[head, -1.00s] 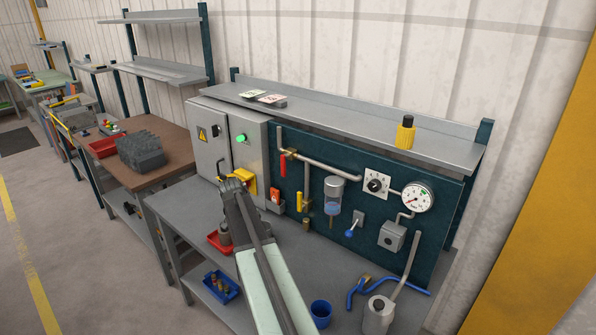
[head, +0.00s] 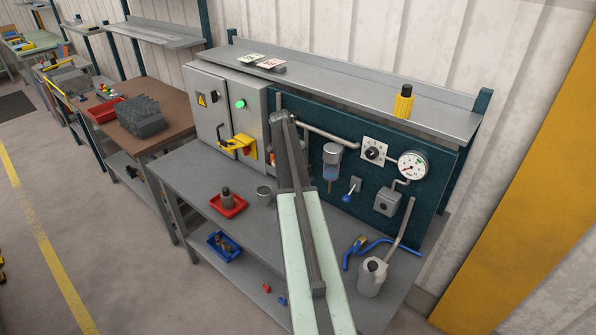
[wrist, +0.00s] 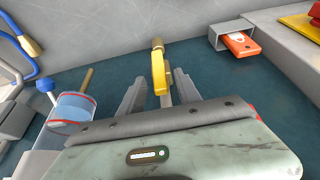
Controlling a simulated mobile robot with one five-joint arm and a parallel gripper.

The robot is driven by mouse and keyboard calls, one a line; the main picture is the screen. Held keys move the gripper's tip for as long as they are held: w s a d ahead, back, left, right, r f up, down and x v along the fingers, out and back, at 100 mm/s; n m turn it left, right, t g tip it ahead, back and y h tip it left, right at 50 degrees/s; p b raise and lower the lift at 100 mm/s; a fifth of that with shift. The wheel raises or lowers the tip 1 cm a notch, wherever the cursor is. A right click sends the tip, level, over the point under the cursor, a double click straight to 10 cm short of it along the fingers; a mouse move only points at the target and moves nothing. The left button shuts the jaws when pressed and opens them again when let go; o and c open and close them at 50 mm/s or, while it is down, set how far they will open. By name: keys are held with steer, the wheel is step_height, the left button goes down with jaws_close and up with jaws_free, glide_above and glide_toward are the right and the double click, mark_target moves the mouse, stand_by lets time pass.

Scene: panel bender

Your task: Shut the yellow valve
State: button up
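The yellow valve handle (wrist: 158,72) shows in the wrist view, with a brass fitting (wrist: 157,44) at its far end. My gripper (wrist: 159,76) is open, with one finger on each side of the handle. I see gaps between the fingers and the handle; I cannot tell how deep the handle sits between them. In the head view my arm covers the valve and its pipes, and my fingers are hidden.
A green-blue panel (head: 425,205) carries a gauge (head: 412,165), a dial (head: 373,151) and a blue-tipped lever (head: 349,195). Left of my arm is a grey cabinet (head: 207,100) with a yellow switch (head: 240,144).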

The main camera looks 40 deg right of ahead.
steer(key=shift+b+x, duration=0.45)
steer(key=shift+x, duration=0.65)
steer(key=shift+r, duration=0.1)
steer(key=shift+a, duration=0.1)
jaws_close()
